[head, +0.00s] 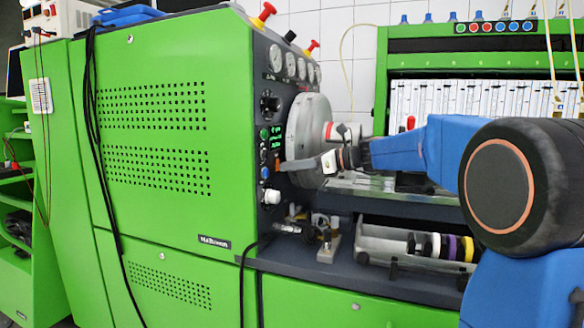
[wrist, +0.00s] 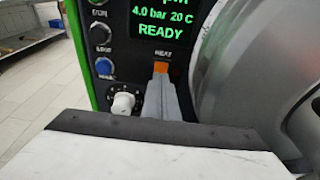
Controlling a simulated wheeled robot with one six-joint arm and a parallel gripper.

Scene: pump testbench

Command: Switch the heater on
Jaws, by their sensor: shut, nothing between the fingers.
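The dark control panel has an orange switch (wrist: 161,67) under the label HEAT in the wrist view. It also shows as a small orange spot (head: 278,162) in the head view. My gripper (wrist: 162,78) is shut and empty, with its grey fingertips right at the switch's lower edge. They hide its lower part, and I cannot tell whether they touch it. In the head view my gripper (head: 284,166) reaches the panel from the right. The green display (wrist: 160,20) above reads 4.0 bar, 20 C and READY.
A white knob (wrist: 123,103) and a blue button (wrist: 105,67) sit left of the switch. A large round metal disc (head: 306,128) stands close to the right of the panel. Gauges (head: 290,66) are above. Fittings (head: 328,245) lie on the bench below.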

